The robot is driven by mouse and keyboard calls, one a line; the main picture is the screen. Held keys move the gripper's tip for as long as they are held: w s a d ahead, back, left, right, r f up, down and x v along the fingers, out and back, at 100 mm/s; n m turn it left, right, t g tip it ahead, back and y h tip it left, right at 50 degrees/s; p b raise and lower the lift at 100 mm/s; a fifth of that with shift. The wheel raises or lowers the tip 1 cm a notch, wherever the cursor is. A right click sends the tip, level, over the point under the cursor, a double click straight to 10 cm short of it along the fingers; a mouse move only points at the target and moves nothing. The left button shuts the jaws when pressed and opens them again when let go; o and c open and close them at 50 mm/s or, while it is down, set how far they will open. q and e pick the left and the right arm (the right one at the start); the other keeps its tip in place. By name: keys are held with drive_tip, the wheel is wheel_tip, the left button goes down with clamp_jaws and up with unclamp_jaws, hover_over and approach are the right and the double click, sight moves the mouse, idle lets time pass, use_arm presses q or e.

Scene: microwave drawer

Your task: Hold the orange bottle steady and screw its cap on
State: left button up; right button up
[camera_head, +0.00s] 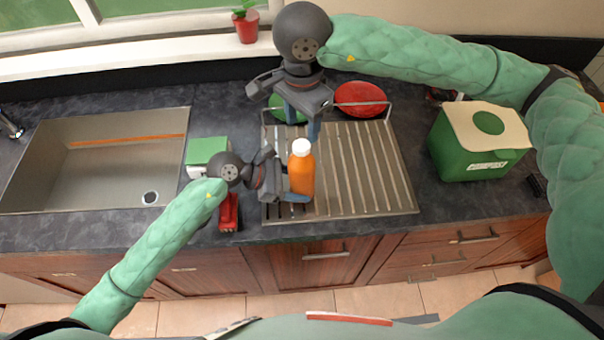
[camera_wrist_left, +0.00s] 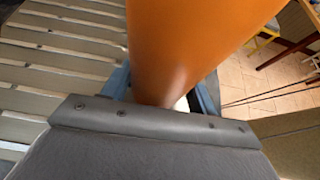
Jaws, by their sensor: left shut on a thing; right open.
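The orange bottle (camera_head: 301,174) stands upright at the left part of the metal drying rack, with a white cap (camera_head: 301,147) on its top. I cannot tell how tightly the cap sits. My left gripper (camera_head: 288,188) is shut on the bottle from the left, low on its body. In the left wrist view the orange bottle (camera_wrist_left: 185,45) fills the space between the fingers. My right gripper (camera_head: 301,122) is open, pointing down just above and behind the cap, and looks empty. It seems apart from the cap.
The drying rack (camera_head: 385,175) holds a red plate (camera_head: 360,98) and a green plate (camera_head: 284,108) at its back. A green compost box (camera_head: 478,140) stands right, the sink (camera_head: 60,180) left. A green-and-white box (camera_head: 206,150) and a red item (camera_head: 229,212) sit beside my left gripper.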

use_arm(q)
drive_tip(key=o, duration=1.4)
drive_tip(key=shift+o, duration=0.2)
drive_tip(key=v, duration=1.2)
drive_tip(key=shift+f, duration=0.1)
use_arm(e)
drive_tip(key=shift+f, duration=0.1)
